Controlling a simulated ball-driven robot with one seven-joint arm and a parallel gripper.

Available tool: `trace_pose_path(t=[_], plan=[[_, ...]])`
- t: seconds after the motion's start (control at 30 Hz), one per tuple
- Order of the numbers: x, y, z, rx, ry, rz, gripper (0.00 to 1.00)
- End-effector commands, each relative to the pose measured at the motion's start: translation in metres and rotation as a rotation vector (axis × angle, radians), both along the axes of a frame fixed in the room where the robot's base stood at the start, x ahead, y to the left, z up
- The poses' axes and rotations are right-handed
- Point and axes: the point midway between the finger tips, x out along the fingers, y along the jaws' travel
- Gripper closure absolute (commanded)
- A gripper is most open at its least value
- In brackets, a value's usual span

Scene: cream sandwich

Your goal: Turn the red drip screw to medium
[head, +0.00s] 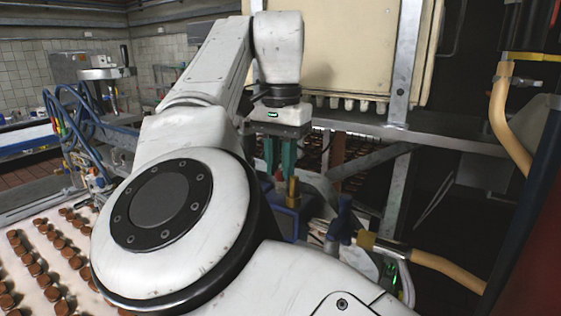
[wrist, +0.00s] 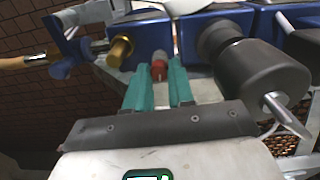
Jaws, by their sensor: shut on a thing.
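The red drip screw (wrist: 159,70) is a small red knob on the front of a blue metal block (wrist: 183,32). In the wrist view it sits between the teal fingertips of my gripper (wrist: 160,65), which is shut on it. In the head view my gripper (head: 279,163) points down behind my arm, and a bit of red shows at its fingertips. The blue block (head: 288,222) is partly hidden there by my arm. The screw's setting marks cannot be read.
A brass fitting (wrist: 119,50) stands left of the screw, and a dark cylinder (wrist: 262,70) lies close on the right. A tan hose (head: 425,262) runs off to the right. A belt with rows of brown pieces (head: 60,245) is at lower left. A metal frame (head: 400,75) stands behind.

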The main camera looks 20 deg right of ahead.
Motion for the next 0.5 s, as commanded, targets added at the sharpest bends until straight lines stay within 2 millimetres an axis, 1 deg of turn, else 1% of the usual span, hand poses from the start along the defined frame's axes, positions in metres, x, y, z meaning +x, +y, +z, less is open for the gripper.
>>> trace_pose_path(t=[0.5], plan=[[0.0009,-0.0003,0.0022,-0.002,-0.006,0.491,1.00]])
